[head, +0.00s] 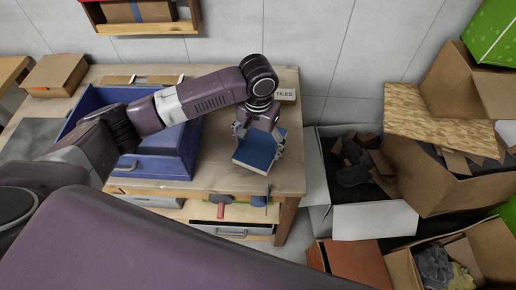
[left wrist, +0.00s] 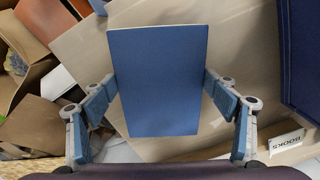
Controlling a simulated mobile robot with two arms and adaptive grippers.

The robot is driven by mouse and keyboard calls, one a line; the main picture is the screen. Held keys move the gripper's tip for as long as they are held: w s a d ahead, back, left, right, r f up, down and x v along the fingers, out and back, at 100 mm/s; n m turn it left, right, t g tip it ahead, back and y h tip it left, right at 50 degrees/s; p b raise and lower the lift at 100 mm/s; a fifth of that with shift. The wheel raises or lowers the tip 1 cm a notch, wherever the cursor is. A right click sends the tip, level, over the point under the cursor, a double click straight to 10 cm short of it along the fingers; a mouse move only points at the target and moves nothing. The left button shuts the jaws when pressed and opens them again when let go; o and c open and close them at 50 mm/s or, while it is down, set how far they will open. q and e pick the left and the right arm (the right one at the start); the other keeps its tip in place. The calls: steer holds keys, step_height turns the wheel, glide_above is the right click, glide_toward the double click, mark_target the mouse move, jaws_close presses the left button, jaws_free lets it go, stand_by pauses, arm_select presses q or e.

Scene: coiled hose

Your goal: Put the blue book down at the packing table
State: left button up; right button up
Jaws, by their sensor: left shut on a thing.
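The blue book (head: 261,150) is in my left gripper (head: 257,136), over the right end of the wooden packing table (head: 214,178). The book looks nearly flat, with its cover facing up. In the left wrist view the book (left wrist: 158,80) is between the two fingers of the left gripper (left wrist: 160,100), which close on its side edges. The bare tabletop (left wrist: 130,148) shows beneath it. I cannot tell whether the book touches the table. My right gripper is not in view.
A blue toolbox (head: 160,167) stands left of the book. A small sign (head: 285,94) stands at the table's back edge. Open cardboard boxes (head: 430,178) and a white carton (head: 374,220) crowd the floor on the right. The tabletop around the book is mostly clear.

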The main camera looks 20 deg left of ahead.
mark_target(258, 148)
arm_select(q)
steer(key=shift+f, duration=1.3)
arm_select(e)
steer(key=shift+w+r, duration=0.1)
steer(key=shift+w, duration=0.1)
arm_select(q)
steer(key=shift+f, duration=0.15)
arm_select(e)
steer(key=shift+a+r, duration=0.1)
arm_select(q)
steer(key=o, duration=1.2)
steer(key=shift+o, duration=1.2)
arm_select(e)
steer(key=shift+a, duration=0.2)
arm_select(q)
step_height(258, 148, up, 12)
steer(key=b, duration=0.1)
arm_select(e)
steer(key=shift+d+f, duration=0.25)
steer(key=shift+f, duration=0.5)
